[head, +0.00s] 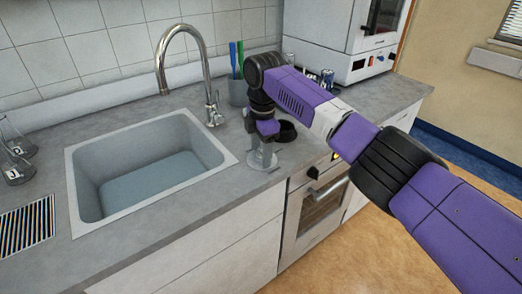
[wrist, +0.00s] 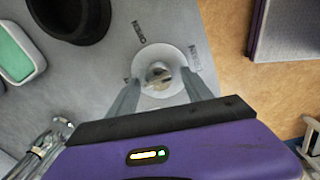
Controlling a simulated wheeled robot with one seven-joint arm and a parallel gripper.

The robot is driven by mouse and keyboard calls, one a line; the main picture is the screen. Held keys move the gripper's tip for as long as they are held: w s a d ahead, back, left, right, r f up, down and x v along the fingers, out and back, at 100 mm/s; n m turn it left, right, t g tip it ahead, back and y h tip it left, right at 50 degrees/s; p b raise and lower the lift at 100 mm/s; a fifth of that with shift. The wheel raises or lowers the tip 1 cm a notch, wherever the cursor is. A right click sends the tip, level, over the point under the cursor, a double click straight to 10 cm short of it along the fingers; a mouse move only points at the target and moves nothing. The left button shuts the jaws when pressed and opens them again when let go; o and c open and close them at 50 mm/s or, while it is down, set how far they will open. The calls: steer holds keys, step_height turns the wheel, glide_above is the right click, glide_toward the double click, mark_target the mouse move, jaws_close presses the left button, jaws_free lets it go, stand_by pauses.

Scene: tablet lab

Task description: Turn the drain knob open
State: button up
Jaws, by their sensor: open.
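The drain knob (wrist: 158,74) is a small metal knob on a round pale plate, seen from above in the wrist view. A bar or slot runs across its middle.
The sink (head: 150,165) holds water, with a curved chrome faucet (head: 187,32) behind it. A black round dish (head: 286,132) and a cup (head: 238,92) with brushes stand close behind my gripper. An oven (head: 318,205) is below the counter. Glass flasks (head: 15,150) stand at the left.

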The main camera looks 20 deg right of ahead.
steer(key=shift+f, duration=0.1)
jaws_close()
